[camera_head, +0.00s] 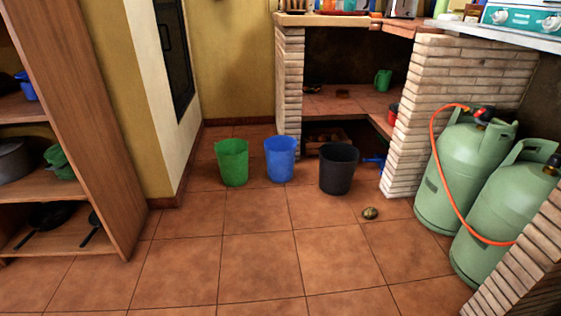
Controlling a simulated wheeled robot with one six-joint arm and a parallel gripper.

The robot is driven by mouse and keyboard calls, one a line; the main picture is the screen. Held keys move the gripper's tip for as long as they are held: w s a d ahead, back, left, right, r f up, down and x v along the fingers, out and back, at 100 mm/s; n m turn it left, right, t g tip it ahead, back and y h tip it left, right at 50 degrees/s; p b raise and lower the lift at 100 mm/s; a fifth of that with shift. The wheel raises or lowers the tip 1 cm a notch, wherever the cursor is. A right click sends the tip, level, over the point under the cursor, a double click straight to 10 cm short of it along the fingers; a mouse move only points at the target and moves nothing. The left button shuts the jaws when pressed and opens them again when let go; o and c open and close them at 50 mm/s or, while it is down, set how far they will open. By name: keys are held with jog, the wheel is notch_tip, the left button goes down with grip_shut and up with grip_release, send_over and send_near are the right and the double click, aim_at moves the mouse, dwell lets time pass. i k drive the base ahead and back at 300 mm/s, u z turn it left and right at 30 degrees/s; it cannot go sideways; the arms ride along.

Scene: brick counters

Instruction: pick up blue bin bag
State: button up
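A blue bin (281,160) stands upright on the tiled floor, between a green bin (232,163) on its left and a black bin (338,170) on its right. I cannot tell whether a blue bag lines it or lies inside it. Another small blue thing (374,162) shows low behind the black bin, partly hidden; I cannot tell what it is. My gripper is not in view.
Wooden shelves (85,130) with pots stand on the left. Two green gas cylinders (447,185) with an orange hose stand on the right, by brick counter walls (425,100). A small roundish object (370,213) lies on the floor. The front floor is clear.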

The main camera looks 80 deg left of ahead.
aim_at(280, 160)
jog(key=u, duration=3.75)
jog(key=k, duration=1.1)
jog(key=z, duration=0.9)
jog(key=i, duration=0.95)
